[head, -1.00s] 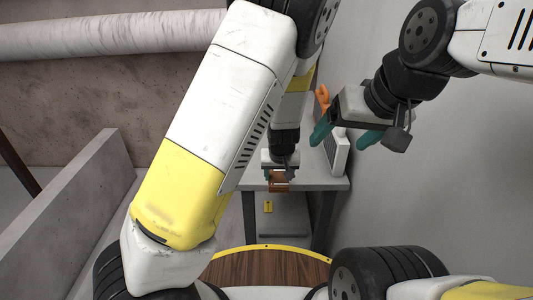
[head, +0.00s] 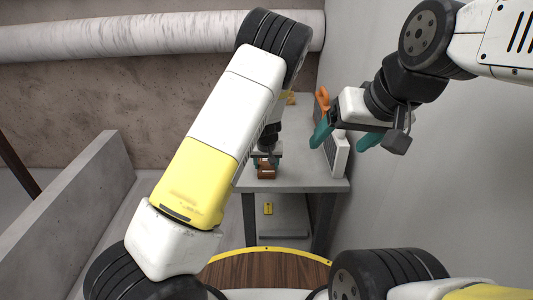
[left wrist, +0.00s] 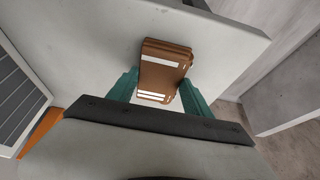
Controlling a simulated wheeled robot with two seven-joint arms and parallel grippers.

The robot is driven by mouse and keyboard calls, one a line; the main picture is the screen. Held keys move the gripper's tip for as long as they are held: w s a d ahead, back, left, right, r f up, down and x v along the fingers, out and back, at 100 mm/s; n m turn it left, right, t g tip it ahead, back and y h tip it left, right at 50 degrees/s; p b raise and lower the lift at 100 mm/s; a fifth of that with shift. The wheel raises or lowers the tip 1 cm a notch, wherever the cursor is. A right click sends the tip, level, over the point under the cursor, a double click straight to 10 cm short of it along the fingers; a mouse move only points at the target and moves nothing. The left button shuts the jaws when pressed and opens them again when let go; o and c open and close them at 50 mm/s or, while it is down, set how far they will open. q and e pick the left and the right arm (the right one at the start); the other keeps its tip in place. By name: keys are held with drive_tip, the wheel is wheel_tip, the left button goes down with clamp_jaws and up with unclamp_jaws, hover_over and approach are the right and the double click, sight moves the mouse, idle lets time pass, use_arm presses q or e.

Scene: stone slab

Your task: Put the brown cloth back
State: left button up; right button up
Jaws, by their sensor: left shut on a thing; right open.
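The brown cloth (head: 266,173), a folded stack with white bands, is over the front part of the grey stone slab (head: 315,181). My left gripper (head: 266,160) is shut on it. In the left wrist view the cloth (left wrist: 164,72) sits between the two teal fingers (left wrist: 158,92), with the pale slab (left wrist: 100,45) behind it. I cannot tell whether the cloth touches the slab. My right gripper (head: 343,139) is open and empty, in the air in front of the slab's right side.
A pale slatted box (head: 337,156) stands at the slab's right edge, with an orange object (head: 322,98) behind it. A small orange item (head: 291,98) is at the back. A yellow tag (head: 267,208) shows below the slab. The slab's front right is bare.

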use_arm(q)
drive_tip(key=o, duration=1.5)
drive_tip(key=s+a+r+g+h, duration=0.1)
drive_tip(key=s+a+r, duration=0.1)
drive_tip(key=s+r, duration=0.6)
drive_tip(key=s+a+r+h, duration=0.2)
drive_tip(key=s+r, duration=0.2)
drive_tip(key=r, duration=0.8)
drive_tip(key=s+a+r+t, duration=0.1)
drive_tip(key=s+a+r, duration=0.2)
drive_tip(key=s, duration=0.4)
drive_tip(key=s+a+r, duration=0.3)
drive_tip(key=s+r, duration=0.2)
drive_tip(key=s, duration=0.3)
drive_tip(key=s+a+r+t, duration=0.1)
drive_tip(key=s+a+r, duration=0.3)
drive_tip(key=s, duration=0.3)
drive_tip(key=shift+s+r+m+t+y, duration=0.3)
drive_tip(key=shift+s+r+y, duration=0.1)
